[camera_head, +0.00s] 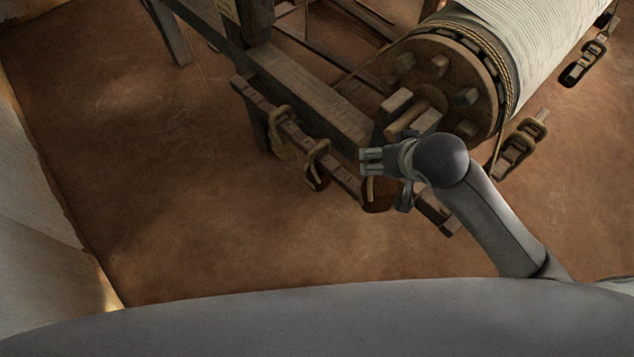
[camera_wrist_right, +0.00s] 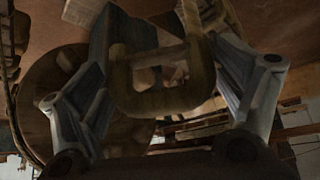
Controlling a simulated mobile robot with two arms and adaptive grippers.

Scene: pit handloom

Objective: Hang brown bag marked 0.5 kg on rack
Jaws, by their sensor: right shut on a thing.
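My right gripper (camera_head: 370,161) is shut on the handle of a brown bag (camera_head: 376,200), which hangs below the fingers. In the right wrist view the bag's squarish loop handle (camera_wrist_right: 163,105) shows between the two fingers of my right gripper (camera_wrist_right: 160,65). No weight mark on it can be read. The rack (camera_head: 250,97) is a long wooden rail with small pegs, running down to the right beside the loom. The held bag is at the rail's right part, overlapping it in the picture. I cannot tell whether the handle touches a peg. My left gripper is out of view.
The loom's big roller (camera_head: 440,85) with pegged end disc stands close behind my gripper. Weights (camera_head: 518,145) hang at right. The floor (camera_head: 150,170) at left is clear.

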